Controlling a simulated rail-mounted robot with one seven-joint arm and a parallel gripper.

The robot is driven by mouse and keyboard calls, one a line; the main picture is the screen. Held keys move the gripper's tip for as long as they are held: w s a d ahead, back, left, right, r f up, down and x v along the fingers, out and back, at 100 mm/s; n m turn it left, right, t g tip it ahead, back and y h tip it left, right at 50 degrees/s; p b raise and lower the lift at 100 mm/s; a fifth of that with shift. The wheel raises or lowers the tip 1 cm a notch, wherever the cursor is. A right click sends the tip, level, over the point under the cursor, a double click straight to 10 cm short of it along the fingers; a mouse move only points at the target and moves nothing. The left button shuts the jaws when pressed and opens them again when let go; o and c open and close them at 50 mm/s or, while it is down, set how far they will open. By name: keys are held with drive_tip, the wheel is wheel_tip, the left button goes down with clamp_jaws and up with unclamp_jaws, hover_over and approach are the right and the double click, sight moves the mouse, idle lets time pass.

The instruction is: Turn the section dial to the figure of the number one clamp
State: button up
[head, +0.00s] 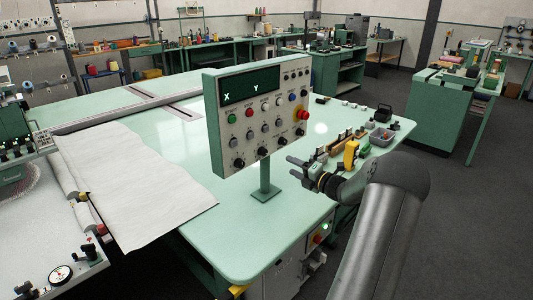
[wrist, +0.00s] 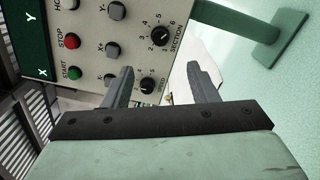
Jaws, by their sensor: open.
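The section dial (wrist: 160,37) is a black round knob with figures around it and the word SECTION beside it, on the grey control panel face (wrist: 100,62). Its pointer is too small to read surely. In the head view the section dial (head: 263,151) is in the panel's bottom row. My gripper (wrist: 161,78) is open and empty, its two grey fingers apart, with the speed dial (wrist: 148,86) showing between them. In the head view my gripper (head: 296,168) is to the right of the panel's lower part. I cannot make out any clamp's figure.
The panel stands on a post (head: 264,178) on the green table (head: 235,235). A red stop knob (head: 302,114) and several buttons sit above the dials. A yellow tool (head: 350,153) and small parts lie on the table to the right. White cloth (head: 130,190) lies to the left.

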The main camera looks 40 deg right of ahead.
sight(265, 153)
drive_tip(key=w+p, duration=0.1)
drive_tip(key=w, duration=0.3)
drive_tip(key=w+a+p, duration=0.1)
drive_tip(key=w, duration=0.3)
drive_tip(key=w+a, duration=0.1)
drive_tip(key=w, duration=0.4)
drive_tip(key=shift+w+p, duration=0.1)
drive_tip(key=shift+p, duration=0.3)
drive_tip(key=c, duration=1)
